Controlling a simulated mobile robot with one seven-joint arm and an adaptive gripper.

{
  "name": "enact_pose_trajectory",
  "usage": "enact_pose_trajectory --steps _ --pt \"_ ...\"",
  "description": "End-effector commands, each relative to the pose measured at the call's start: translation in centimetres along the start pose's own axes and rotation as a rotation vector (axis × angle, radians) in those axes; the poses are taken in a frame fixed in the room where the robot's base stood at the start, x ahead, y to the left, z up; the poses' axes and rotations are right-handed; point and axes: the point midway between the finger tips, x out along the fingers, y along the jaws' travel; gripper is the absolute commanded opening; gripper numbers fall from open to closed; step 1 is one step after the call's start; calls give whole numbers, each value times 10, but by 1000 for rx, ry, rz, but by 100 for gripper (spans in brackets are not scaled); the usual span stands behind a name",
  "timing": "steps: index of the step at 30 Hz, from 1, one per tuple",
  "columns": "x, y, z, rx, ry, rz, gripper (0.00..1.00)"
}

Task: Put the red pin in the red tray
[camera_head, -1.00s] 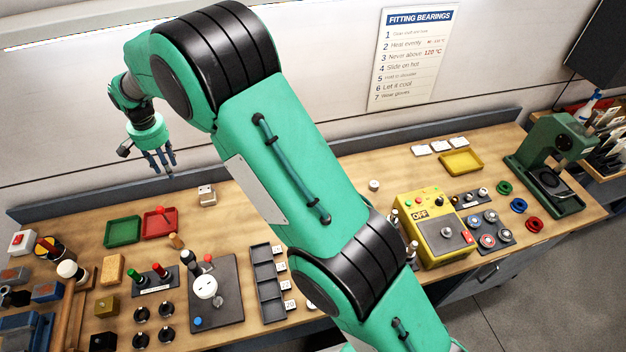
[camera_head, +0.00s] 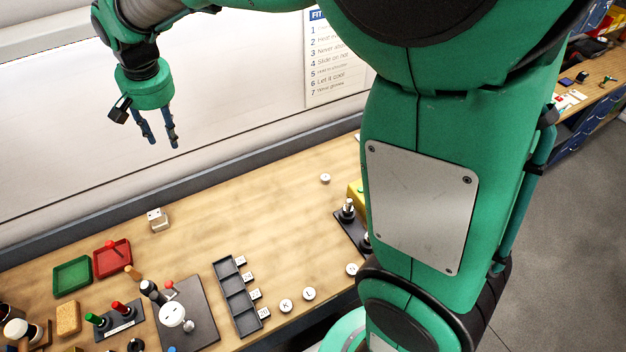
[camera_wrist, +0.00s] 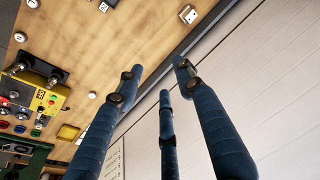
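The red tray (camera_head: 126,262) lies on the bench at the left, just right of the green tray (camera_head: 72,287). A small red piece (camera_head: 111,244) shows at the tray's back part; it looks like a pin, but it is too small to be sure. A red-topped upright piece (camera_head: 118,307) stands in a small holder in front of the trays, beside a green-topped one (camera_head: 95,319). My gripper (camera_head: 160,143) is high above the back of the bench, its fingers apart and empty. The fingers also show empty in the wrist view (camera_wrist: 158,80).
A dark plate with a white round part (camera_head: 172,314) and a grey compartment tray (camera_head: 238,297) stand right of the holder. A wooden block (camera_head: 157,219) is near the wall. The bench's middle is mostly clear. My arm covers the right side.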

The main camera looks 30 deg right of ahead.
Motion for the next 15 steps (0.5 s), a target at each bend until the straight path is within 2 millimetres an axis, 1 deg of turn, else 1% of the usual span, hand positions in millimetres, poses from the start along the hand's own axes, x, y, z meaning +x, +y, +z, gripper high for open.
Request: enact_pose_trajectory --steps 1,6,11,15 --pt "-12 12 7 1 11 -1 37" --pt "-43 48 31 -11 42 -3 37" --pt "-68 80 57 -20 71 -2 37" --pt "-87 106 82 -29 96 1 37"
